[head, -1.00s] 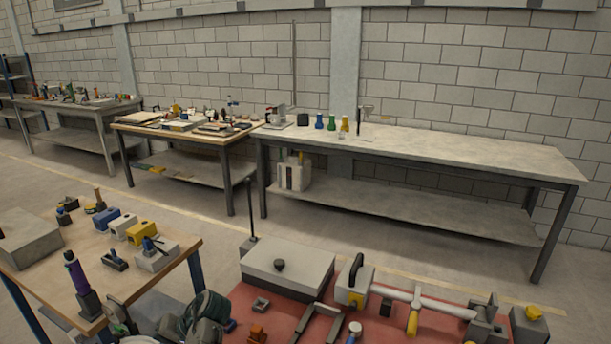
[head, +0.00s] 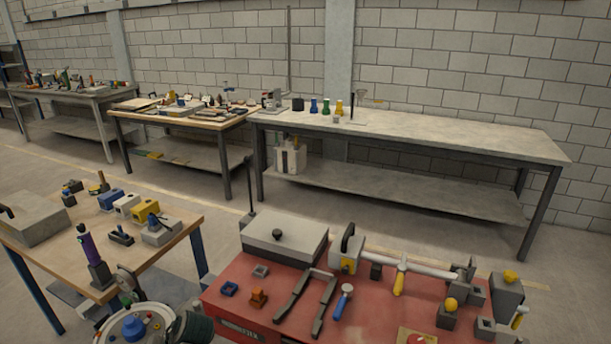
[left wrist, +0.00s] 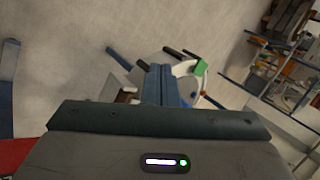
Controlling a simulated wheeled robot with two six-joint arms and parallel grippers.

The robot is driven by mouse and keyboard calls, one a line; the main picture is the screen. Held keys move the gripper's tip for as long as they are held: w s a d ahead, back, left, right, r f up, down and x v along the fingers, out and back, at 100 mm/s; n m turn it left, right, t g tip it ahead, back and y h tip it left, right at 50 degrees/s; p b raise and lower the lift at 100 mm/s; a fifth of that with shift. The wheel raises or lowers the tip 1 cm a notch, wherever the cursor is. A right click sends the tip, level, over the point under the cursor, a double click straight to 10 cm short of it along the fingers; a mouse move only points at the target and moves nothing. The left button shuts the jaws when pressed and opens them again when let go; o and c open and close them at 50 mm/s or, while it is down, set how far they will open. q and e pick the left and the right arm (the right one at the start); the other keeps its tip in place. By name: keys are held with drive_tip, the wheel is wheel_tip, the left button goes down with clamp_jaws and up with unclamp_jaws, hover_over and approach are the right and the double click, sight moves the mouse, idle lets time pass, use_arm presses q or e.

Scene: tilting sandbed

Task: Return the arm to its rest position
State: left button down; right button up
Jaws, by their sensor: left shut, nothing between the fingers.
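My left gripper (left wrist: 160,85) shows in the left wrist view, beyond the dark wrist housing. Its two blue-grey fingers are together, with nothing seen between them. Neither gripper shows in the head view, so the arm's overall pose is hidden. My right gripper is in neither view.
In the head view, a red bench (head: 236,292) with tools and a grey plate stands front right. A wooden table (head: 147,262) with small blocks stands front left. A long grey-topped bench (head: 455,143) lines the wall. Open floor lies between.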

use_arm(q)
drive_tip(key=s+d+f+m+t+h, duration=0.1)
drive_tip(key=s+d+f+t+h, duration=0.15)
drive_tip(key=s, duration=1.05)
drive_tip(key=s+d+r+m+t+h, duration=0.1)
drive_tip(key=s+d+r+h, duration=0.15)
drive_tip(key=s, duration=0.35)
drive_tip(key=s+d+r+m+t+h, duration=0.1)
drive_tip(key=s+d+r+h, duration=0.15)
drive_tip(key=s, duration=0.35)
wheel_tip(320, 180, down, 30)
drive_tip(key=a+g+b, duration=0.2)
drive_tip(key=s+a+f+n+b, duration=0.1)
drive_tip(key=s+f, duration=1.8)
drive_tip(key=f, duration=0.3)
drive_tip(key=shift+f+g, duration=0.35)
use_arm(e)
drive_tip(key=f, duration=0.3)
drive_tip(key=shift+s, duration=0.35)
use_arm(q)
drive_tip(key=shift+a, duration=0.1)
